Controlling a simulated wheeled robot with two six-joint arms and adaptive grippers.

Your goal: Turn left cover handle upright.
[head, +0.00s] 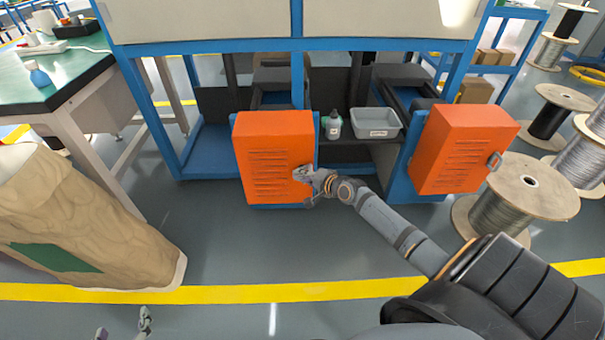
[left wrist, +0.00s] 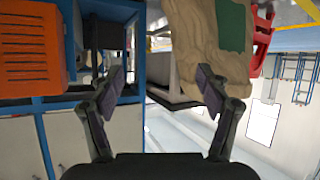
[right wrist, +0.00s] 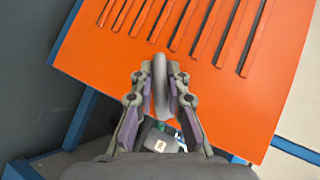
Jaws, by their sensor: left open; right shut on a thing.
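The left orange cover (head: 275,157), with rows of slots, stands on the front of the blue frame in the head view. My right gripper (head: 303,173) is at its right edge. In the right wrist view, a grey rounded handle (right wrist: 160,85) stands out from the orange cover (right wrist: 180,40), and my right gripper (right wrist: 160,98) is shut on it. In the head view the handle is largely hidden by the gripper. My left gripper (head: 122,330) is low at the bottom left of the head view, away from the cover. The left wrist view shows this left gripper (left wrist: 168,85) open and empty.
A second orange cover (head: 462,148) with its own handle (head: 494,161) is at the right. A grey bin (head: 376,122) and a bottle (head: 333,125) sit on the shelf between the covers. A large sack (head: 80,220) stands at left, cable spools (head: 525,190) at right.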

